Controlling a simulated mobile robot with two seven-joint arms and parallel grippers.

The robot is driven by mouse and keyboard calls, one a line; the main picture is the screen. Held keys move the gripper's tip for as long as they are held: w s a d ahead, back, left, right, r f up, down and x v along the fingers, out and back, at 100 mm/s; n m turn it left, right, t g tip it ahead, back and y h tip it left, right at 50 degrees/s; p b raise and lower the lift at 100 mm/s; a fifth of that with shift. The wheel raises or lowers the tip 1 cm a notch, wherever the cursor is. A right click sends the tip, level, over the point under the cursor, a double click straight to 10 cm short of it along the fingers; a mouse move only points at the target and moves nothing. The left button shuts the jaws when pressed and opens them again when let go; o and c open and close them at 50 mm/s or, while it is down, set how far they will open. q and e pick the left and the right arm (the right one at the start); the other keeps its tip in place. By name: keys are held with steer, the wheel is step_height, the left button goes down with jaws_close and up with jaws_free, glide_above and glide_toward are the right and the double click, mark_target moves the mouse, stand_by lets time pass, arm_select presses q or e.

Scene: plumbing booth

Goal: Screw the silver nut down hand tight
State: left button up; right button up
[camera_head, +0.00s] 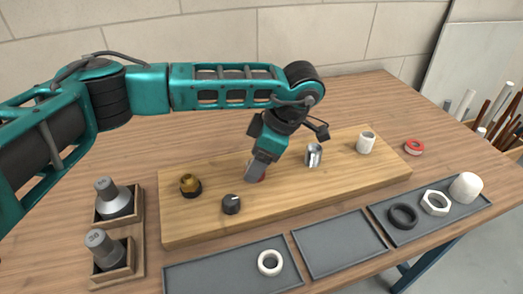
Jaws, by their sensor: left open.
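A shiny silver cylindrical piece (314,155) stands upright on the wooden board (210,226), right of centre; it looks like the silver nut, but its thread and seating are too small to tell. My left gripper (285,150) reaches in from the left above the middle of the board. It is open and empty, with one dark grey finger low at the board and the other side spread toward the silver piece. The low finger partly hides a small reddish thing (262,178). My right gripper is not in view.
On the board stand a brass fitting (190,185), a black knob (231,204) and a white cylinder (366,142). Grey trays (340,246) in front hold a white ring (270,262), a black ring (403,216) and white parts. Two grey tools stand in wooden holders (135,213) at left. A red roll (414,147) lies right.

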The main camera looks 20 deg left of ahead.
arm_select(q)
steer(key=c, duration=1.1)
steer(key=shift+s+m+t+b, duration=0.1)
steer(key=shift+m+t+b, duration=0.85)
steer(key=shift+m, duration=1.25)
steer(key=shift+c, duration=0.2)
steer(key=shift+s+f+m+t+h+b, duration=0.1)
steer(key=shift+m+t+h+b, duration=0.2)
steer(key=shift+m+b, duration=0.55)
steer(key=shift+m+t+h+b, duration=0.2)
steer(key=shift+m+t+b, duration=0.2)
steer(key=shift+m, duration=0.85)
steer(key=o, duration=1.1)
steer(key=shift+o, duration=0.4)
